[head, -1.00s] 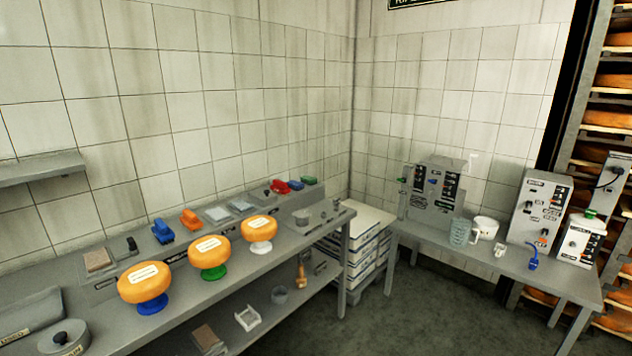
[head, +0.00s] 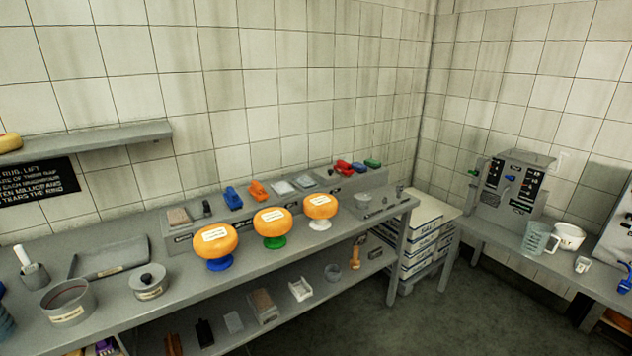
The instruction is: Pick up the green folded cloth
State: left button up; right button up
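A small green item (head: 372,163) lies at the far right end of the raised grey ledge at the back of the long bench. It is too small to tell whether it is a folded cloth. A blue item (head: 359,168) and a red item (head: 343,167) lie to its left. No other thing that could be a green folded cloth shows clearly. Neither of my grippers is in view.
Three orange cheese wheels on blue, green and white stands, the left one (head: 215,239) in front, line the grey bench (head: 110,305). Pots and tools stand at left. White crates (head: 420,245) are stacked past its right end. A second table (head: 485,232) holds machines and jugs.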

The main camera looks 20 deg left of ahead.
aim_at(373, 164)
jog(key=i+l, duration=0.3)
jog(key=i+l+u, duration=0.1)
jog(key=i+l, duration=0.25)
jog(key=i+l+u, duration=0.1)
jog(key=i+l, duration=0.2)
jog(key=l, duration=0.2)
jog(key=i+l, duration=0.3)
jog(key=i+l+u, duration=0.1)
jog(key=i+l, duration=0.2)
jog(key=l, duration=0.2)
jog(key=i+l, duration=0.25)
jog(key=l, duration=0.2)
jog(key=i+l+u, duration=0.1)
jog(key=i+l, duration=0.2)
jog(key=l, duration=0.15)
